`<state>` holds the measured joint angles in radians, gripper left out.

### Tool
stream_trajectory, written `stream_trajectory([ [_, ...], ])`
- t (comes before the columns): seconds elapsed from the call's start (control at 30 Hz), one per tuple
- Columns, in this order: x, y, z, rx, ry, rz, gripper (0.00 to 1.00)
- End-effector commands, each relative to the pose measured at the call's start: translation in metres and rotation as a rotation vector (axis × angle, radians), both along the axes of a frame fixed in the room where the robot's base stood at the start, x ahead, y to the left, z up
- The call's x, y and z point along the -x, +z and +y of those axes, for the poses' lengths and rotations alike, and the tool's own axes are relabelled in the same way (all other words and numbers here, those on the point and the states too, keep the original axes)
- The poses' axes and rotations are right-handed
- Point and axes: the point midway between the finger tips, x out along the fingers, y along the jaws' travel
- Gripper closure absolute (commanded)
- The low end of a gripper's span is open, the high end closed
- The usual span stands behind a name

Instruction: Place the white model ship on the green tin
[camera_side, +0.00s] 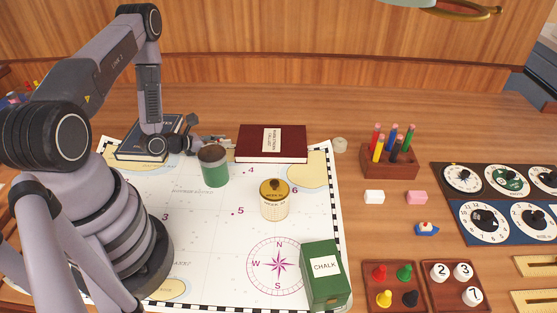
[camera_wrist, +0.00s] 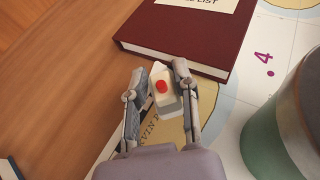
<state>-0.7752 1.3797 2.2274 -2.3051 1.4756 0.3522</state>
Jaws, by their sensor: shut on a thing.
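The white model ship (camera_wrist: 164,89), a pale block-like hull with a red round part on top, sits between the fingers of my gripper (camera_wrist: 161,95) in the wrist view. The fingers are shut on it. In the side view my gripper (camera_side: 222,143) is low behind the green tin, and the ship is too small and covered there to make out. The green tin (camera_side: 215,174) stands upright on the chart, with a grey upper band and a dark brown top. In the wrist view the tin (camera_wrist: 262,150) is at the right, apart from the ship.
A dark red book (camera_side: 285,156) lies just beyond my gripper; a dark blue book (camera_side: 140,152) lies to the left. A cream jar (camera_side: 274,207) stands right of the tin, and a green chalk box (camera_side: 324,285) in front. A small blue boat (camera_side: 427,230) lies farther right.

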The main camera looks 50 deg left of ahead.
Motion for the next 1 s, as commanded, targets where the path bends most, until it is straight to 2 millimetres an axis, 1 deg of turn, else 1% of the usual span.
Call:
stream_trajectory([
  [0.03, 0.0, -0.008, 0.0, 0.001, -0.001, 0.001, 1.0],
  [0.1, 0.0, -0.015, 0.0, 0.001, -0.001, 0.0, 1.0],
  [0.5, 0.0, -0.02, 0.0, 0.0, 0.0, 0.0, 1.0],
  [0.53, 0.0, -0.019, 0.0, 0.0, 0.0, 0.0, 0.71],
  [0.7, 0.0, -0.019, 0.0, 0.0, 0.0, 0.0, 0.49],
  [0.73, 0.0, -0.019, 0.0, 0.0, 0.0, 0.0, 0.47],
  [1.0, 0.0, -0.018, 0.0, 0.0, 0.0, 0.0, 0.47],
])
